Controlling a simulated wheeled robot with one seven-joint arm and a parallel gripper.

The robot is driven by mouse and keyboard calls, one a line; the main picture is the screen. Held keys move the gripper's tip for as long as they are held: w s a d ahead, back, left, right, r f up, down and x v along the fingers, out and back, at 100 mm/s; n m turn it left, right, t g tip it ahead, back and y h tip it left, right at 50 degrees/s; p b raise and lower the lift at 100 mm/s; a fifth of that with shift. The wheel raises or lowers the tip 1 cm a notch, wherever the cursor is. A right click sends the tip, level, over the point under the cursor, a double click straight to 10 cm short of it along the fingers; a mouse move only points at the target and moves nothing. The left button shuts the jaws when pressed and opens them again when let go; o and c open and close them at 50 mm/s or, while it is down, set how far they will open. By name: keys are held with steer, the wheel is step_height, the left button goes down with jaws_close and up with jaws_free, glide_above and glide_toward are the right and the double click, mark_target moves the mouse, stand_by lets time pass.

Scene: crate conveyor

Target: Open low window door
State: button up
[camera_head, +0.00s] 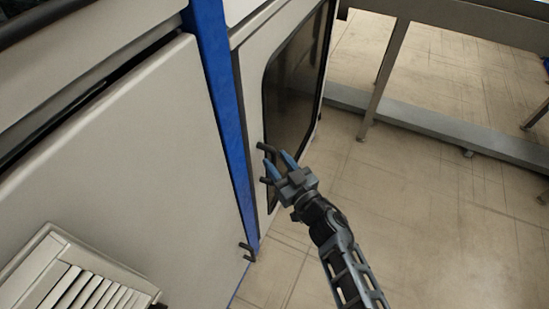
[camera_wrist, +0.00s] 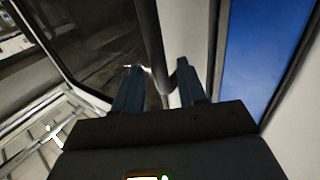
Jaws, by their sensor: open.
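The low window door (camera_head: 258,100) is a pale panel with a dark, round-cornered window (camera_head: 297,85), and it looks shut. Its dark bar handle (camera_head: 266,148) stands near the door's left edge, beside the blue post. My gripper (camera_head: 277,159) is open at this handle, with its two blue-grey fingers pointing at the door. In the wrist view the handle (camera_wrist: 148,35) runs down between the fingertips of my gripper (camera_wrist: 158,68). I cannot tell whether the fingers touch it. Part of the handle is hidden by the fingers in the head view.
A blue post (camera_head: 219,95) separates the door from a large pale panel (camera_head: 120,150) with a vent (camera_head: 85,280) at lower left. Another small dark handle (camera_head: 247,252) is low by the post. A metal frame (camera_head: 385,75) stands at the back right. Tiled floor (camera_head: 440,200) on the right is clear.

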steer(key=shift+x, duration=1.2)
jaws_close()
